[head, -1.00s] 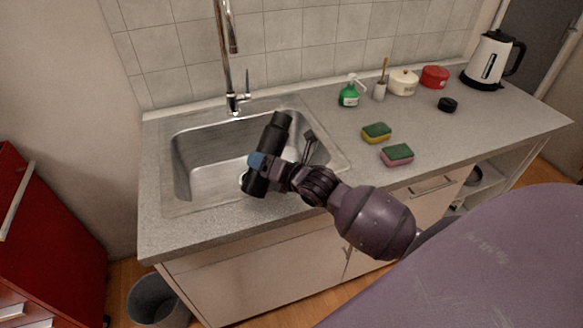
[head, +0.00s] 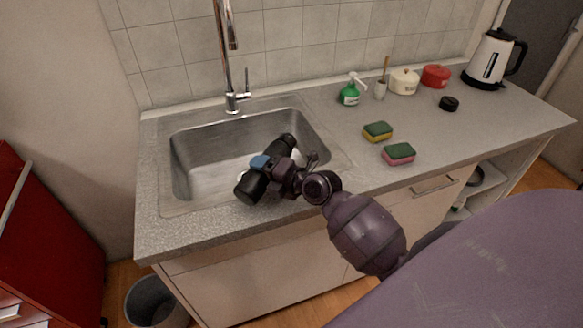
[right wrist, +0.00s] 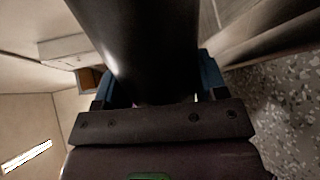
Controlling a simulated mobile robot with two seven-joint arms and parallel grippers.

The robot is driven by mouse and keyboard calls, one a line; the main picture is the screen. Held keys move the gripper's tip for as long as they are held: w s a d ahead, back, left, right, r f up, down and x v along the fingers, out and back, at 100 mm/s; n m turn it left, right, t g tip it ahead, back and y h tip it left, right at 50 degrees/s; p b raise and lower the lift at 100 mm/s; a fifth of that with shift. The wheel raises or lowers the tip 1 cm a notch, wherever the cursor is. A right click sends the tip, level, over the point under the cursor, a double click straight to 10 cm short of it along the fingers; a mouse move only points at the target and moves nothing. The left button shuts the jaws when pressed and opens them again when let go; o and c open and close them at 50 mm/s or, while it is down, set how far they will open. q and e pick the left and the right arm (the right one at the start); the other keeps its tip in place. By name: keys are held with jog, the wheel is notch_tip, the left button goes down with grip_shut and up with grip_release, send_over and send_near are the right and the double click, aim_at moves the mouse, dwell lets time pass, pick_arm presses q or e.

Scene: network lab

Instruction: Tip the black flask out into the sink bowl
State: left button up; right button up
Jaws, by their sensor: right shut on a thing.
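The black flask (head: 252,187) is held over the front right part of the sink bowl (head: 196,153) in the head view. It is tilted well over, with one end toward the back right and the other toward the front left. My right gripper (head: 266,166) is shut around its middle. In the right wrist view the flask (right wrist: 138,45) fills the top middle, between the blue fingertips. Whether anything comes out of the flask cannot be seen. My left gripper is not in view.
A tall faucet (head: 229,60) stands behind the bowl. Right of the sink are two sponges (head: 378,131) (head: 399,153), a green soap bottle (head: 349,94), a white pot (head: 404,81), a red pot (head: 436,76), a black lid (head: 449,103) and a kettle (head: 492,60).

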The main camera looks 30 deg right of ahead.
jog(key=shift+r+m, duration=0.2)
jog(key=shift+m, duration=0.3)
jog(key=shift+w+d+r+m+y+b, duration=0.1)
jog(key=shift+d+r+m+y+b, duration=0.15)
jog(key=shift+m+b, duration=0.25)
dwell(0.4)
jog(key=shift+a+g, duration=0.3)
jog(key=shift+s+a, duration=0.35)
jog(key=shift+a, duration=0.05)
jog(key=shift+m, duration=0.3)
jog(key=shift+a+y, duration=0.1)
jog(key=shift+y, duration=0.15)
jog(key=shift+m+b, duration=0.5)
jog(key=shift+b, duration=0.05)
